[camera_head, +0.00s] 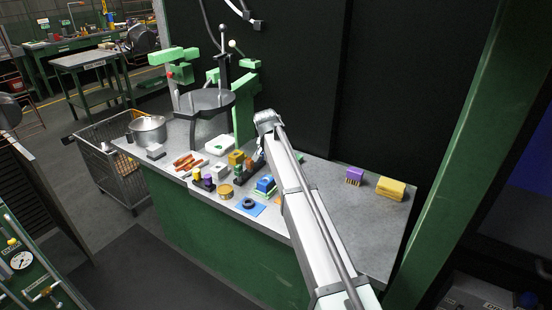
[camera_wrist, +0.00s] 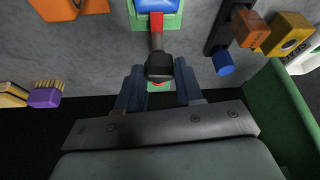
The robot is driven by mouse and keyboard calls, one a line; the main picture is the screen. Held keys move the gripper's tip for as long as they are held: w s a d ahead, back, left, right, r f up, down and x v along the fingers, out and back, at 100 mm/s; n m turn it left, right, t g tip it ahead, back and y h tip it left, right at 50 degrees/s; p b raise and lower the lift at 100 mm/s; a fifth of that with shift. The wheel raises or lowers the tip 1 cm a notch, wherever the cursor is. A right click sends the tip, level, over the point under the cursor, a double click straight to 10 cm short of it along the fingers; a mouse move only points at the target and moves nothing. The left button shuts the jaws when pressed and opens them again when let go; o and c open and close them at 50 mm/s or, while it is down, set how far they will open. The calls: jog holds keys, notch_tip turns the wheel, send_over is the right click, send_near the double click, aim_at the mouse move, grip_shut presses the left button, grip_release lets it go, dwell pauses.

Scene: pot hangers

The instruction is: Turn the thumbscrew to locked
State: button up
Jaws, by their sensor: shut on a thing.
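In the wrist view my gripper (camera_wrist: 160,72) has its two dark fingers on either side of a dark knob (camera_wrist: 159,66) and is shut on it. The knob sits at the end of a short grey shaft and appears to be the thumbscrew. The shaft runs to a blue block on a green base (camera_wrist: 172,21), with a red part beside it. A little red and green shows just below the knob. No locked mark can be read. In the head view the blue block (camera_head: 265,184) is on the bench and my forearm hides the gripper and knob.
A dark bar with a blue end (camera_wrist: 223,62), an orange block (camera_wrist: 250,30) and a yellow block (camera_wrist: 288,34) are close on the right in the wrist view.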

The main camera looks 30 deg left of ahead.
jog(key=shift+a+m, duration=0.1)
jog(key=shift+m, duration=0.2)
dwell(0.4)
jog(key=o, duration=1)
jog(key=shift+o, duration=0.2)
jog(key=a+v, duration=0.1)
jog(key=v, duration=1.2)
jog(key=shift+d+r, duration=0.45)
jog(key=shift+f, duration=0.1)
